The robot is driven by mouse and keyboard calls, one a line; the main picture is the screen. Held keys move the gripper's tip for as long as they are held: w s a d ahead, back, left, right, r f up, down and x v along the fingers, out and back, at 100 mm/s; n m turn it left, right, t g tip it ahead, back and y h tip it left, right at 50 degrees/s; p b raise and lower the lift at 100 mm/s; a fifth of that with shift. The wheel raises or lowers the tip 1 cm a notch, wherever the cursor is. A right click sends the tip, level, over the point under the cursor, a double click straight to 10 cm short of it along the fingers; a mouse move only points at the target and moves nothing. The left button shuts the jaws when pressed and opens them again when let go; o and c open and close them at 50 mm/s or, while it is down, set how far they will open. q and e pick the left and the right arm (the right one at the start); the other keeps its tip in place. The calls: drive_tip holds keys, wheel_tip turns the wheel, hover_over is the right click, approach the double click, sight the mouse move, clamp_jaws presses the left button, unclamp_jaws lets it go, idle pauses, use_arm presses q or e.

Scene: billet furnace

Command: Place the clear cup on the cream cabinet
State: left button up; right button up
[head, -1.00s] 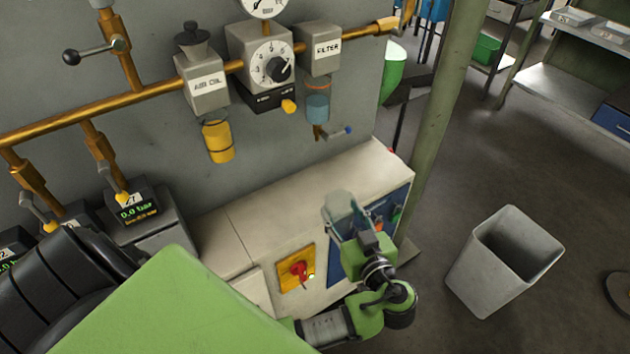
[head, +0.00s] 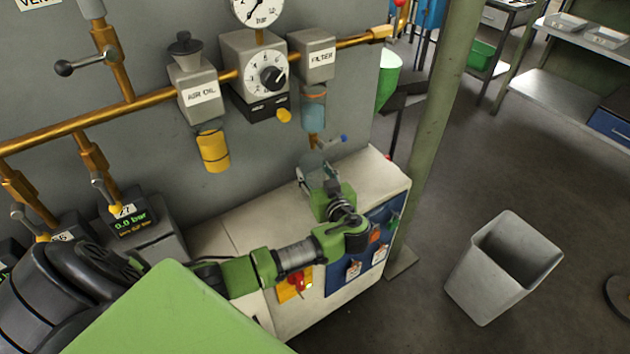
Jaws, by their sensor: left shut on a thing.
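The cream cabinet (head: 374,176) stands against the grey wall panel, its pale top bare apart from where my arm covers it. My left gripper (head: 318,182) is over the back middle of this top, with its arm reaching across the cabinet front. It is shut on the clear cup (head: 321,173), which is see-through and hard to make out between the fingers. I cannot tell whether the cup's base touches the top. My right gripper is not in view.
A red switch on a yellow plate (head: 292,285) is on the cabinet front. A grey bin (head: 500,268) stands on the floor at right.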

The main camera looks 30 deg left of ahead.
use_arm(q)
wheel_tip(320, 180, down, 3)
drive_tip(key=shift+r+b, duration=0.2)
drive_tip(key=shift+b, duration=0.35)
drive_tip(key=shift+f, duration=0.15)
drive_tip(key=o, duration=1.1)
drive_tip(key=shift+r, duration=0.2)
